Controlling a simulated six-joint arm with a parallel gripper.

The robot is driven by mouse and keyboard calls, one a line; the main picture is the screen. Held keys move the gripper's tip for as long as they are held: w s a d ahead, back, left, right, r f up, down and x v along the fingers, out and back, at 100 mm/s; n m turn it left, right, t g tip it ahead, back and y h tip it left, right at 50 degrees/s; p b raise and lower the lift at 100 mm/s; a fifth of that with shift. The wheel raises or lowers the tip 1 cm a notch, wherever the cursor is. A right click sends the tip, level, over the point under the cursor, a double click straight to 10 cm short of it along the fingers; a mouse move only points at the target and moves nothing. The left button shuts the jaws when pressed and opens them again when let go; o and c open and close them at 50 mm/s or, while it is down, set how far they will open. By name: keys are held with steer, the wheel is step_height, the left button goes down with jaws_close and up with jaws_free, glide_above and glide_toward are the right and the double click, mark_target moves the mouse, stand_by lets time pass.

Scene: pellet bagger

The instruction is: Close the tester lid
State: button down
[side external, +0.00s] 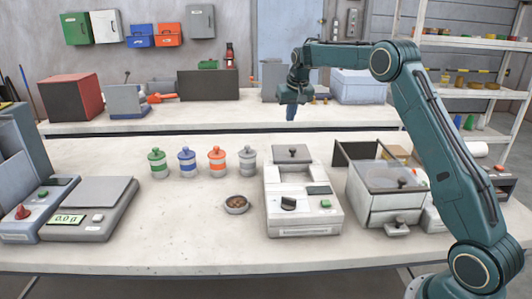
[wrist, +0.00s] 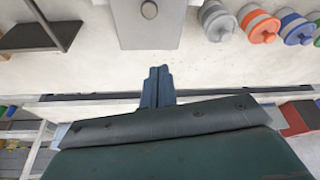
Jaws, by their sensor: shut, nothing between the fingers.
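Several lidded jars (side external: 217,162) stand left of the tester, with a small pellet bowl (side external: 237,204) in front. A grey box with a dark frame (side external: 383,195) is close on the right. A scale (side external: 90,205) sits at left. The back bench (side external: 220,118) holds boxes.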

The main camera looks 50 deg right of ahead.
steer(key=shift+w+d+f, duration=0.15)
steer(key=shift+d+f, duration=0.05)
steer(key=shift+f, duration=0.05)
glide_toward(285, 147)
steer(key=x, duration=0.5)
steer(key=shift+w+a, duration=0.1)
steer(key=shift+w, duration=0.05)
steer(key=shift+s+a+r, duration=0.1)
steer(key=shift+s+r, duration=0.15)
steer(key=shift+s+a, duration=0.45)
steer(key=shift+s, duration=0.3)
steer(key=shift+s+a, duration=0.45)
steer(key=shift+s, duration=0.3)
